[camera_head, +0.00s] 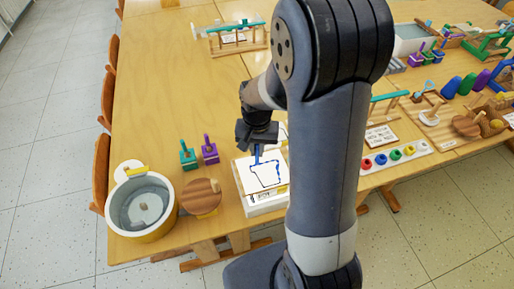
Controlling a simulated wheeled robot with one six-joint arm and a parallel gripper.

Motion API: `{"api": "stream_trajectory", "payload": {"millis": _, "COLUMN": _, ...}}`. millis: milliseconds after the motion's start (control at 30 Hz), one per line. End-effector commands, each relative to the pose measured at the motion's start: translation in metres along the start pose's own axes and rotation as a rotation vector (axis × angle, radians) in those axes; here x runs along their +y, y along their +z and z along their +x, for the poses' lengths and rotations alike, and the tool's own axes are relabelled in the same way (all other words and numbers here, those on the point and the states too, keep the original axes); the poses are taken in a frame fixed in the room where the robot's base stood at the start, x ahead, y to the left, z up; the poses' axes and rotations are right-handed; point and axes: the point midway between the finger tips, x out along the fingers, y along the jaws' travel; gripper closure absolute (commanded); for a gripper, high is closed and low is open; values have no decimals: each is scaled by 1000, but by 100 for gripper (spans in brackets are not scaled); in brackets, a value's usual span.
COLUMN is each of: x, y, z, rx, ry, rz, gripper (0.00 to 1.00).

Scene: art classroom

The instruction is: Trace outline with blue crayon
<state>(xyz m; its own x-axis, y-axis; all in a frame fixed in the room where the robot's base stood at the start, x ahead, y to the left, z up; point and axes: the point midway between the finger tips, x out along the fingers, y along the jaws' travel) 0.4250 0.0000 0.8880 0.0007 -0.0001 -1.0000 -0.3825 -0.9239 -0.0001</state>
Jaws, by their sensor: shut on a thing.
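My gripper (257,142) is shut on a blue crayon (257,154), which points down at the sheet. The white paper (281,178) lies on a white stack or box near the table's front edge. A dark blue cup-like outline (265,181) shows on the paper. The crayon's lower end is at or just above the top of the outline; I cannot tell whether it touches. My arm hides part of the paper's right side.
A round wooden board (201,199) and a grey pot (141,206) stand left of the paper. Green (188,158) and purple (210,152) stamp-like blocks stand behind the board. The table's left middle is clear.

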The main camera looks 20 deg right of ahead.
Motion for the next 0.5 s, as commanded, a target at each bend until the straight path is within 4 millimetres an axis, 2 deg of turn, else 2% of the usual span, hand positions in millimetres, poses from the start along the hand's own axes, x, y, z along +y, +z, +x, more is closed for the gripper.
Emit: {"api": "stream_trajectory", "payload": {"millis": 500, "x": 0, "y": 0, "z": 12, "rx": -1, "ry": 0, "rz": 0, "gripper": 100}}
